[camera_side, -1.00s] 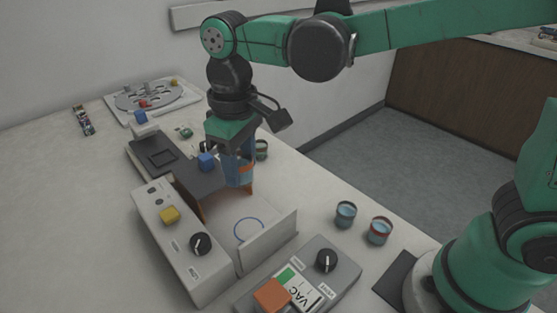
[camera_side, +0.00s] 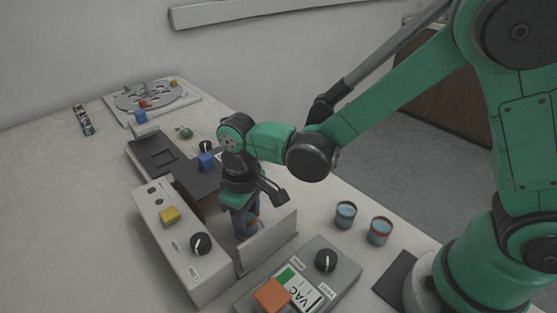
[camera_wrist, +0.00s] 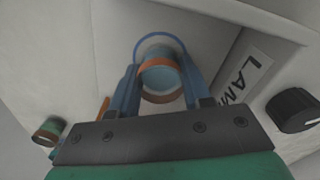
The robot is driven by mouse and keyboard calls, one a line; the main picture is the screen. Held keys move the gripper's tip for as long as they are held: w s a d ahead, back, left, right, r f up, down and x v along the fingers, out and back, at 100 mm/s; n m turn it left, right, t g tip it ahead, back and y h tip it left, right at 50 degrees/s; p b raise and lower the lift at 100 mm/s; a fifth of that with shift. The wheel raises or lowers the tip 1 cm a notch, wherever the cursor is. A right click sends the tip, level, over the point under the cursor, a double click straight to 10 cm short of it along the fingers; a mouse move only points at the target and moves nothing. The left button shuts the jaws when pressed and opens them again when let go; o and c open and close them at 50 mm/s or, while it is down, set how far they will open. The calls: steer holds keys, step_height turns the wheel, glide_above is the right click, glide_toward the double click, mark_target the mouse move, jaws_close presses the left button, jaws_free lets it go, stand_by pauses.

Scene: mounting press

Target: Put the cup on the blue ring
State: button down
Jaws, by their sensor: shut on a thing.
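The cup (camera_wrist: 160,78), with an orange band and a pale blue inside, sits between the blue fingers of my gripper (camera_wrist: 160,68) in the wrist view. My gripper is shut on it. The blue ring (camera_wrist: 160,34) shows as an arc just beyond the cup in the wrist view; the cup and fingers hide the rest. In the side view my gripper (camera_side: 246,222) is low inside the open-topped press bay, with a bit of the cup's orange band (camera_side: 254,221) visible. The ring is hidden there. I cannot tell whether the cup touches the floor.
The bay's grey side wall (camera_side: 267,240) stands close to my gripper. A control box (camera_side: 180,240) with a yellow button is on the left. A box with an orange button (camera_side: 272,294) is in front. Two cups (camera_side: 345,214) (camera_side: 379,230) stand on the right.

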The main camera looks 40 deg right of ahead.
steer(key=shift+c, duration=2)
jaws_free()
steer(key=shift+f, duration=0.15)
step_height(320, 180, up, 12)
steer(key=f, duration=0.1)
steer(key=s+d+m+t, duration=0.2)
steer(key=d+t, duration=0.1)
steer(key=d, duration=0.3)
steer(key=s+d+m+t, duration=0.2)
steer(key=d+t, duration=0.2)
steer(key=d, duration=0.3)
steer(key=shift+s+d+r+m, duration=0.3)
steer(key=shift+s+r, duration=0.1)
steer(key=shift+r, duration=0.05)
